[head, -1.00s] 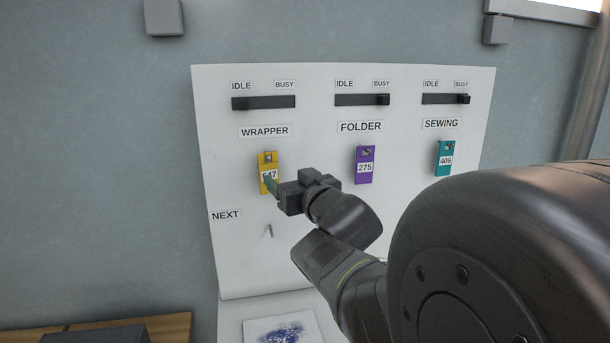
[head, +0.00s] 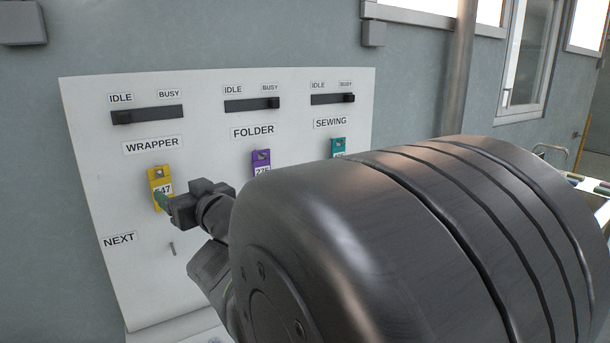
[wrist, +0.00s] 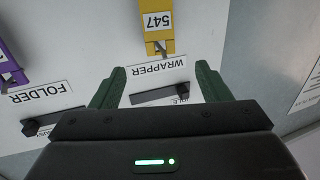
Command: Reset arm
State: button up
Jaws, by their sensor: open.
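My gripper (head: 160,200) is in front of the white board, by the yellow tag (head: 154,174) marked 547 under the WRAPPER label. In the wrist view, which is upside down, my gripper (wrist: 161,68) has its two green fingers spread with nothing held between them. The yellow tag (wrist: 156,22) hangs from its hook beyond the fingertips there. In the head view the fingers overlap part of the tag. My arm hides the lower right of the board.
The white board (head: 90,180) carries WRAPPER, FOLDER and SEWING sliders. The wrapper slider (head: 150,114) has its knob at IDLE; the folder slider (head: 250,105) and sewing slider (head: 330,99) are at BUSY. A purple tag (head: 261,158) and a teal tag (head: 338,146) hang there. An empty peg (head: 172,248) is near NEXT.

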aim_at(162, 178)
jog(key=p+x, duration=0.2)
jog(key=x, duration=0.9)
jog(key=shift+d, duration=0.1)
jog(key=shift+s+d, duration=0.1)
jog(key=shift+s, duration=0.05)
jog(key=shift+f, duration=0.1)
jog(key=b+v, duration=0.2)
jog(key=v, duration=1.1)
jog(key=p+x, duration=0.2)
jog(key=x, duration=1.1)
jog(key=shift+r+p, duration=0.5)
jog(key=shift+p, duration=0.15)
jog(key=s+d+b, duration=0.2)
jog(key=s+d, duration=0.3)
jog(key=s, duration=0.4)
jog(key=shift+d+r, duration=0.35)
jog(key=shift+r, duration=0.05)
